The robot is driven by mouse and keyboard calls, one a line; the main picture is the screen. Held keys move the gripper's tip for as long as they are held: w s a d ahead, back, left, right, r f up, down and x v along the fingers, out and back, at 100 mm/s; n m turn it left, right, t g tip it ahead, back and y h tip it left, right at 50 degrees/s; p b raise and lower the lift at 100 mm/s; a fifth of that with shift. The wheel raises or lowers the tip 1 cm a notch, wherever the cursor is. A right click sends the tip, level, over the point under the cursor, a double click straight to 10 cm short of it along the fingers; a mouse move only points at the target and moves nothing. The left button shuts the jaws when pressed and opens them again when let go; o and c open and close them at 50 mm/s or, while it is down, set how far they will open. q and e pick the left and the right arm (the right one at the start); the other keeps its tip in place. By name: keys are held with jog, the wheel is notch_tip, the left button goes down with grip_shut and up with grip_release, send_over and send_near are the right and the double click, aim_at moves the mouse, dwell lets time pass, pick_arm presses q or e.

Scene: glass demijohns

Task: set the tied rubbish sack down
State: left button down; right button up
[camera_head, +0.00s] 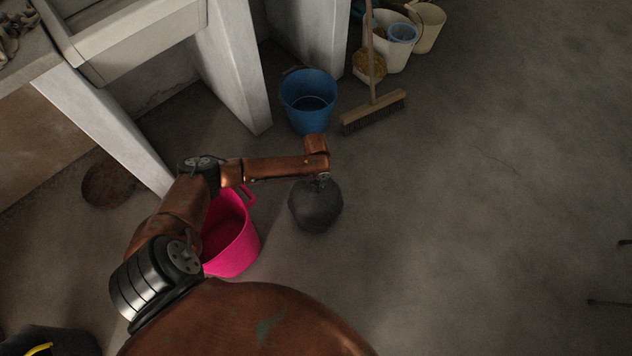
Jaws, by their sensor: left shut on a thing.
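The tied rubbish sack (316,208) is a dark grey, rounded bundle near the middle of the head view. My left gripper (322,178) is at the top of the sack, shut on it, with the wrist above hiding most of the fingers. The sack hangs below the wrist. I cannot tell whether its underside touches the floor. My right gripper is not in view.
A pink tub (233,240) stands left of the sack, partly under my left arm. A blue bucket (309,98) and a broom (373,108) stand beyond. Pale buckets (394,47) are at the back.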

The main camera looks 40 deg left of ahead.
pick_arm(q)
jog(key=shift+w+f, duration=0.1)
jog(key=shift+f, duration=0.3)
dwell(0.4)
jog(key=c, duration=1.7)
grip_release()
jog(key=o, duration=0.3)
jog(key=shift+s+f, duration=0.15)
jog(key=shift+s, duration=0.05)
notch_tip(320, 180, up, 12)
jog(key=shift+w+r, duration=0.1)
